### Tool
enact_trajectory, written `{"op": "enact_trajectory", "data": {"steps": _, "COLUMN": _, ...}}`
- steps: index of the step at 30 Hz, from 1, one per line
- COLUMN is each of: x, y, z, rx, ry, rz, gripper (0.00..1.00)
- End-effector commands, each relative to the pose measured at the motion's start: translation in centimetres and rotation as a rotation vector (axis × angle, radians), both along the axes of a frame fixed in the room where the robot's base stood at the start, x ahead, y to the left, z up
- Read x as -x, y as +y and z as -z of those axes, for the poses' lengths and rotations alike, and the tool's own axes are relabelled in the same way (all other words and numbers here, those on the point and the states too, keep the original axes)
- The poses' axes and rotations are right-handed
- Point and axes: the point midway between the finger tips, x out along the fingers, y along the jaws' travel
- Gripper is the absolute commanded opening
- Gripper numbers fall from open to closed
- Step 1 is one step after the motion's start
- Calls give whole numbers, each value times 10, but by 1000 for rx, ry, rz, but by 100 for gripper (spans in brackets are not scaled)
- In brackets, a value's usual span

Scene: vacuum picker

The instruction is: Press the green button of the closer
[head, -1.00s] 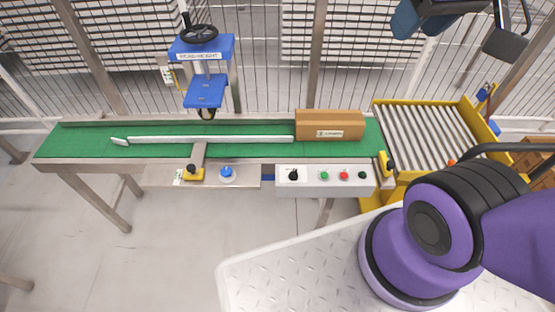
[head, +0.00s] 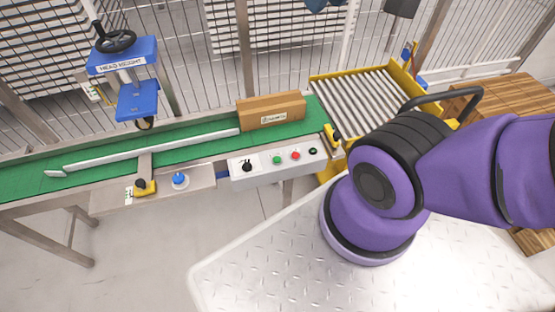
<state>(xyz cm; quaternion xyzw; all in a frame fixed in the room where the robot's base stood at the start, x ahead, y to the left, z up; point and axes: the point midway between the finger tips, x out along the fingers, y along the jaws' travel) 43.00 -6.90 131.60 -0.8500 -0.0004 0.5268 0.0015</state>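The closer's grey control panel (head: 261,170) is fixed to the front side of the green conveyor. Its green button (head: 277,160) sits between a black rotary knob (head: 247,166) on the left and a red button (head: 295,155) on the right. A small dark button (head: 312,151) is at the panel's right end. My purple arm shows at the right, over my base plate, with its near joint right of the panel. My gripper is out of the picture.
A cardboard box (head: 271,112) stands on the green belt (head: 100,170) behind the panel. A blue head-height press (head: 125,70) stands over the belt at left. A yellow-framed roller table (head: 365,95) joins at right. Wooden crates (head: 500,95) stand far right. Floor left of my base is clear.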

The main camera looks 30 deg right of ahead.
Motion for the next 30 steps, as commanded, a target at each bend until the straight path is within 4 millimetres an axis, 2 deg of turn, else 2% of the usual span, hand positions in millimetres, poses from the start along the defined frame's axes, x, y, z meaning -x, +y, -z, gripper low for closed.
{"op": "enact_trajectory", "data": {"steps": 1, "x": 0, "y": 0, "z": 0, "rx": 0, "ry": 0, "rz": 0, "gripper": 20}}
{"op": "enact_trajectory", "data": {"steps": 3, "x": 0, "y": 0, "z": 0, "rx": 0, "ry": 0, "rz": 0, "gripper": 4}}
{"op": "enact_trajectory", "data": {"steps": 4, "x": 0, "y": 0, "z": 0, "rx": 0, "ry": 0, "rz": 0, "gripper": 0}}
{"op": "enact_trajectory", "data": {"steps": 30, "x": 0, "y": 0, "z": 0, "rx": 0, "ry": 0, "rz": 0, "gripper": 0}}
